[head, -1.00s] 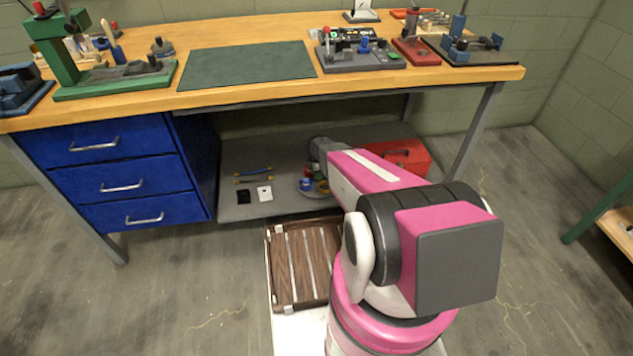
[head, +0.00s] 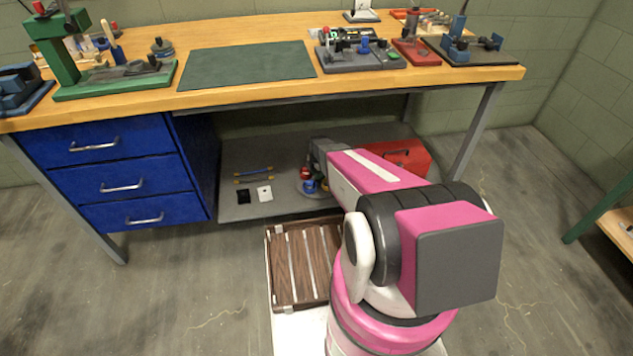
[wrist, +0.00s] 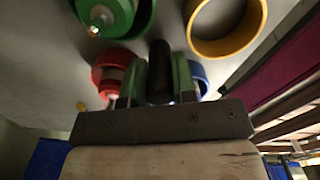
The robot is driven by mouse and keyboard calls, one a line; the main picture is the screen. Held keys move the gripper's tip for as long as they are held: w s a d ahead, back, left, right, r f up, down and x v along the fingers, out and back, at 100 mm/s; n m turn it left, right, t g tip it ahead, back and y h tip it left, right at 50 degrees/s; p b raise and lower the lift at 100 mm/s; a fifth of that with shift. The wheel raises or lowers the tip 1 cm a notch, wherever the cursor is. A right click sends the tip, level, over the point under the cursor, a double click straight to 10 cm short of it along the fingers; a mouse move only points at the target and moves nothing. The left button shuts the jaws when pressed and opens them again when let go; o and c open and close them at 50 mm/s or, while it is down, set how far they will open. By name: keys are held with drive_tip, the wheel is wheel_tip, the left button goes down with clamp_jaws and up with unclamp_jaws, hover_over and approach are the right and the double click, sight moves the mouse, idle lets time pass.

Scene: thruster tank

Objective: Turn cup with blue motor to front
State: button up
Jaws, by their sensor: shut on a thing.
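A small carousel (head: 300,190) of coloured cups sits on the grey lower shelf, partly hidden by my arm in the head view. A red cup (head: 305,172) is at its left and a blue one (head: 310,187) nearer the front. In the wrist view, the green cup (wrist: 122,20) holds a part with a pale tip. The yellow cup (wrist: 256,12) looks empty. The red cup (wrist: 100,77) and blue cup (wrist: 203,78) are partly hidden behind my fingers. My gripper (wrist: 159,70) is shut on a dark upright post between the cups. I cannot tell which cup has the blue motor.
The workbench top (head: 340,86) overhangs the shelf (head: 235,205). A red toolbox (head: 408,156) stands to the right behind my arm. A wooden slatted crate (head: 285,285) is in front.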

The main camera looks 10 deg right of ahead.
drive_tip(key=o, duration=0.7)
drive_tip(key=shift+o, duration=0.2)
drive_tip(key=shift+r, duration=0.1)
drive_tip(key=shift+r, duration=4.4)
drive_tip(key=s+r+m, duration=1.8)
drive_tip(key=s+m, duration=0.3)
drive_tip(key=m, duration=0.1)
drive_tip(key=shift+s+r+m, duration=0.15)
drive_tip(key=shift+r+m, duration=0.15)
drive_tip(key=shift+m, duration=0.1)
